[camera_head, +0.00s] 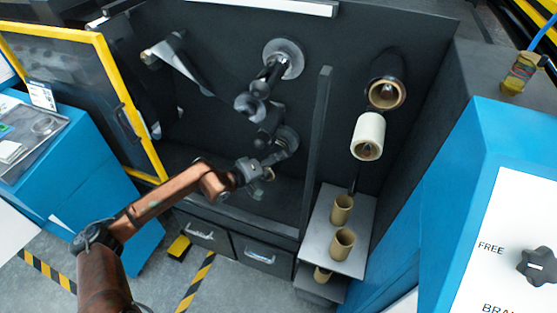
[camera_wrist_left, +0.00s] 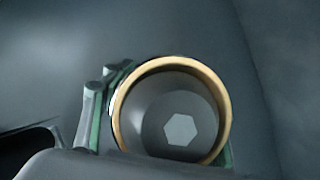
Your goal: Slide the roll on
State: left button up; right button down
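My left gripper (camera_head: 256,170) is at the lower spindle (camera_head: 287,138) on the dark machine panel. In the left wrist view, its green-padded fingers (camera_wrist_left: 160,128) lie on both sides of a roll with a round tan core rim (camera_wrist_left: 118,118) and appear to grip it. Inside the rim shows a dark round spindle end with a pale hexagon (camera_wrist_left: 180,130). I cannot tell how far the roll is around the spindle. In the head view the roll is mostly hidden by the gripper. My right gripper is not in view.
An upper spindle (camera_head: 270,75) sits above. A vertical divider (camera_head: 317,130) stands to the right. Beyond it are a dark roll (camera_head: 386,92), a white roll (camera_head: 368,132) and tan cores (camera_head: 342,243) on a grey shelf (camera_head: 325,225). A yellow-framed door (camera_head: 115,90) stands open at left.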

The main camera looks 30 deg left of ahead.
pick_arm(q)
jog(key=o, duration=0.3)
jog(key=shift+w+a+r, duration=0.25)
jog(key=shift+a+r, duration=0.05)
jog(key=shift+r, duration=0.25)
jog(key=shift+s+f, duration=0.2)
jog(key=shift+s, duration=0.3)
jog(key=v, duration=1.1)
jog(key=shift+s+d+f, duration=0.15)
jog(key=shift+s+f, duration=0.05)
jog(key=shift+s, duration=0.05)
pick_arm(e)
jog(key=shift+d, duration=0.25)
